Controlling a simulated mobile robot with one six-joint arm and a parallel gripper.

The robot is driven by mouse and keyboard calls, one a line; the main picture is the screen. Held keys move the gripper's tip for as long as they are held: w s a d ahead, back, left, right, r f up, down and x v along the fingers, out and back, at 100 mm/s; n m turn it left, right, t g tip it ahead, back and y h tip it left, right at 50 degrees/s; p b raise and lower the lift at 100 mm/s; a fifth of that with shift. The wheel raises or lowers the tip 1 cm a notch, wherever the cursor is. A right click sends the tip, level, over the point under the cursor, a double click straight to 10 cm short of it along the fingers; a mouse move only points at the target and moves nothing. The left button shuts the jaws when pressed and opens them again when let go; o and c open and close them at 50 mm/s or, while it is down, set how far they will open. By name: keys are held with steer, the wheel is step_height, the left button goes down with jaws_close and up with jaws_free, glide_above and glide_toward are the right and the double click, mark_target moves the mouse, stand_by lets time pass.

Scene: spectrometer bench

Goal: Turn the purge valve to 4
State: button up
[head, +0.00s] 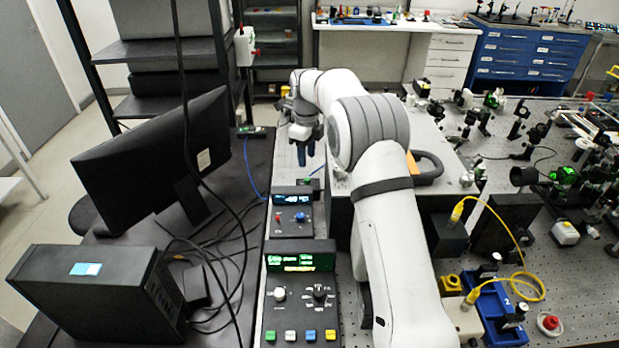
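I cannot tell which control is the purge valve, as no label is readable. The nearer control box (272,312) has a lit green display, a white knob (280,294), a black knob (320,293) with markings around it, and several coloured buttons. The smaller box behind it (291,231) has a lit display, a small red control (278,217) and a blue knob (300,217). My gripper (303,155) hangs pointing down beyond the smaller box, apart from both boxes' controls. Its bluish fingertips are small, and their opening is unclear. I see nothing held.
A monitor (150,150) and a computer case (95,295) stand on the left with loose black cables. A grey housing (400,140) lies beyond my arm. The optical table (480,170) on the right is crowded with mounts and a yellow cable (515,245).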

mark_target(307, 178)
steer(key=shift+w+f, duration=0.1)
steer(key=shift+f, duration=0.25)
steer(key=shift+f+p, duration=0.85)
steer(key=shift+f, duration=2.75)
steer(key=shift+c, duration=0.5)
jaws_close()
